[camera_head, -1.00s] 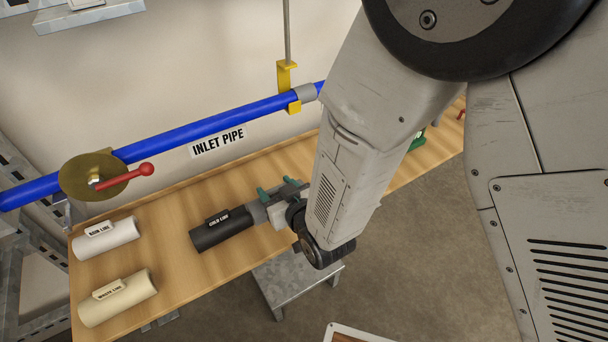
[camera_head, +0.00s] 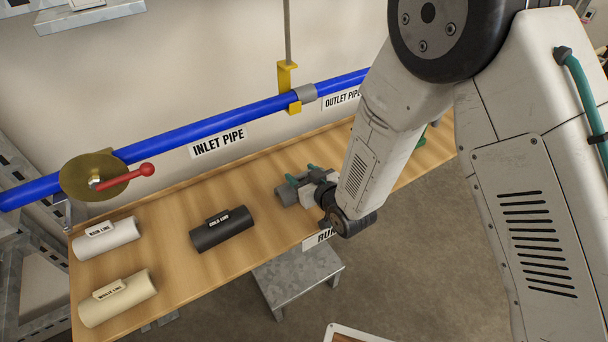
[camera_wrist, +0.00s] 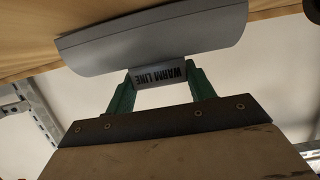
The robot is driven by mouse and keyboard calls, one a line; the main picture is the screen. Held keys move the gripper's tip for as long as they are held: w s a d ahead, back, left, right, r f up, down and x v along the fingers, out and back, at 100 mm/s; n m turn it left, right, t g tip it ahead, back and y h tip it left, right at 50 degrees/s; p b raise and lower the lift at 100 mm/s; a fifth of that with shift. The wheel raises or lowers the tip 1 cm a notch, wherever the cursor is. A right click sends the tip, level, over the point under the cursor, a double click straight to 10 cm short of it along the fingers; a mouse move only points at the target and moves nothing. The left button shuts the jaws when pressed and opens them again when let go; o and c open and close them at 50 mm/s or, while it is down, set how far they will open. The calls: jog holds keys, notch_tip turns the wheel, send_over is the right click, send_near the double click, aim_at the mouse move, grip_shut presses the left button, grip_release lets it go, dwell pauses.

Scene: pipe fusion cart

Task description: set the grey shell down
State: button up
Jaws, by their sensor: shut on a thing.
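The grey shell (camera_head: 287,195) is over the wooden bench, right of the dark shell and apart from it. In the wrist view the grey shell (camera_wrist: 155,42) shows its curved side and a tab reading "WARM LINE". My gripper (camera_head: 304,177) is shut on that tab, with a green finger on each side; the fingers also show in the wrist view (camera_wrist: 160,80). The shell lies close to the wood surface; I cannot tell whether it touches. Part of the shell is hidden by my gripper in the head view.
The dark "COLD LINE" shell (camera_head: 222,230), a white shell (camera_head: 107,239) and a cream "WASTE LINE" shell (camera_head: 118,298) lie on the bench (camera_head: 180,205). A blue pipe (camera_head: 215,125) with a red-handled valve (camera_head: 140,171) runs behind. Bare wood lies between the dark and grey shells.

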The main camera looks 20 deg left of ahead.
jog(key=shift+f, duration=0.1)
jog(key=o, duration=1.1)
jog(key=shift+c, duration=0.2)
jog(key=v, duration=1.2)
